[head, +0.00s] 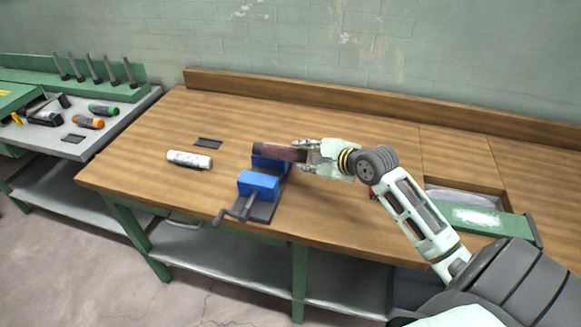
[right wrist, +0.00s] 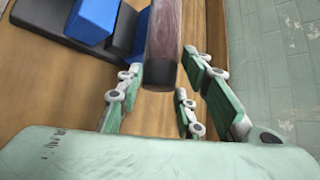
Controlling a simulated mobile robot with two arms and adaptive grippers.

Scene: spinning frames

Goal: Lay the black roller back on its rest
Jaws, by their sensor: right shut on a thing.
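A dark, reddish-brown roller (head: 275,151) is in my right gripper (head: 308,155), and its far end reaches left over the blue vise (head: 260,185). In the right wrist view the roller (right wrist: 164,30) runs up between the fingers (right wrist: 172,75), with its dull grey end facing the camera. The right gripper is shut on it. Whether the roller touches the vise jaws is unclear. A small flat black piece (head: 208,143), possibly the rest, lies bare on the wooden bench left of the vise. My left gripper is not in view.
A white cylinder (head: 190,160) lies on the wooden bench (head: 140,150) left of the vise. A raised board (head: 330,105) edges the bench back.

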